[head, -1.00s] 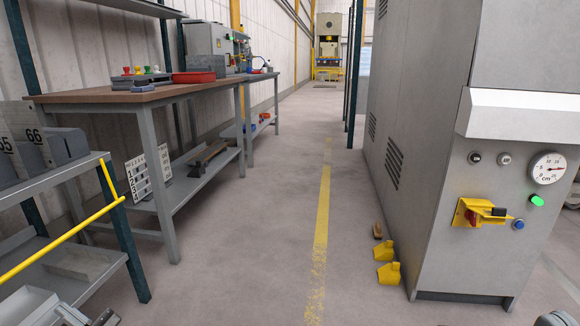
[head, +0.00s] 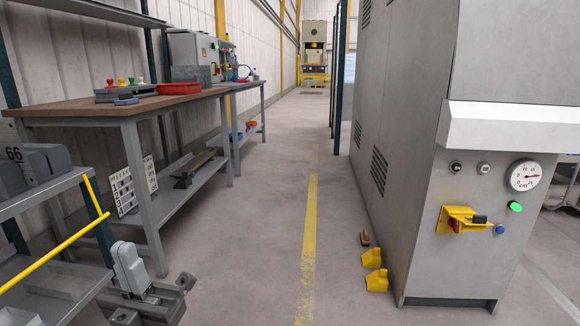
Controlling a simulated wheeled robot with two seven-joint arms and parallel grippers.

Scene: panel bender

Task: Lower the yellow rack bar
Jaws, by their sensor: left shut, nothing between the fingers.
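The yellow rack bar (head: 58,248) slants across the front of the grey shelf rack at the left. A short yellow arm joins its right end to the rack's dark post, and the bar stands clear of the lower shelf. My left gripper (head: 180,285) is shut and empty, to the right of the bar and lower in the picture, apart from it. The bar's left end is cut off by the picture edge. My right gripper is out of view.
The rack's upper shelf (head: 45,193) holds grey blocks. A brown-topped workbench (head: 70,107) stands behind it. A grey machine cabinet (head: 425,200) with a gauge stands at right, yellow pieces (head: 374,270) on the floor beside it. The aisle between is clear.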

